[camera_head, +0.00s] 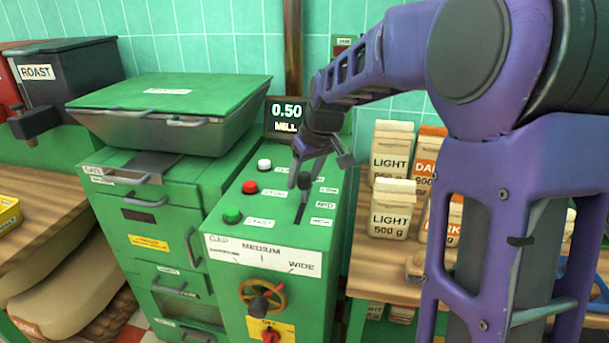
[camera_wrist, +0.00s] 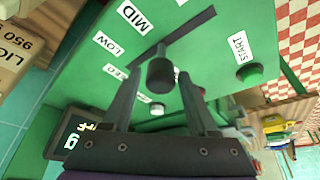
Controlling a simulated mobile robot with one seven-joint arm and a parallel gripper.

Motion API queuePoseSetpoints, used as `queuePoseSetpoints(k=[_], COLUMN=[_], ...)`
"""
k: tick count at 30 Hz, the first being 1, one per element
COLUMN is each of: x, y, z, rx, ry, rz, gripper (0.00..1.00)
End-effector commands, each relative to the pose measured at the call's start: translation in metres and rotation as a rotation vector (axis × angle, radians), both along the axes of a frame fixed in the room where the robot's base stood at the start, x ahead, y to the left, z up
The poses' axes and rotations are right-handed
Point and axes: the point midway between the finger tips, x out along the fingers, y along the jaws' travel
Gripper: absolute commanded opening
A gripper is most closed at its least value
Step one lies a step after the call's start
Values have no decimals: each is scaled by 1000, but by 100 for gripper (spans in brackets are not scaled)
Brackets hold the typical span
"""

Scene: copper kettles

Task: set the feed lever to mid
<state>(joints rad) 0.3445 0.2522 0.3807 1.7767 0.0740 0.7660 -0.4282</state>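The feed lever is a dark round knob (camera_head: 305,181) in a slot on top of the green machine. Labels beside the slot include LOW (camera_head: 329,190), MID (camera_head: 326,204) and one nearer the front. The knob (camera_wrist: 160,73) sits toward the far end of the slot, around LOW or beyond; its exact mark is unclear. The MID label (camera_wrist: 133,16) also shows in the wrist view. My gripper (camera_head: 304,175) is over the panel at the knob. In the wrist view its two fingers (camera_wrist: 158,82) are apart, with the knob between or just beyond their tips; contact is not visible.
White, red and green buttons (camera_head: 232,215) stand left of the slot. A handwheel (camera_head: 262,298) is on the front. A lidded green bin (camera_head: 170,108) is to the left, and LIGHT cartons (camera_head: 391,209) are to the right.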

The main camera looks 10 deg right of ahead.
Motion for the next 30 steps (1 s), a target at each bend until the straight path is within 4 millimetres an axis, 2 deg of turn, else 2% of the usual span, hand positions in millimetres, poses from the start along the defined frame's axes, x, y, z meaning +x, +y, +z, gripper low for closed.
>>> queuePoseSetpoints(k=[10,14,17,30], x=[0,-2,-8,-45], y=[0,-2,-4,-19], z=[1,9,25,122], rx=[0,-1,-3,-1], ry=[0,-3,-4,-4], rz=[0,-1,-1,-1], gripper=[71,71,71,71])
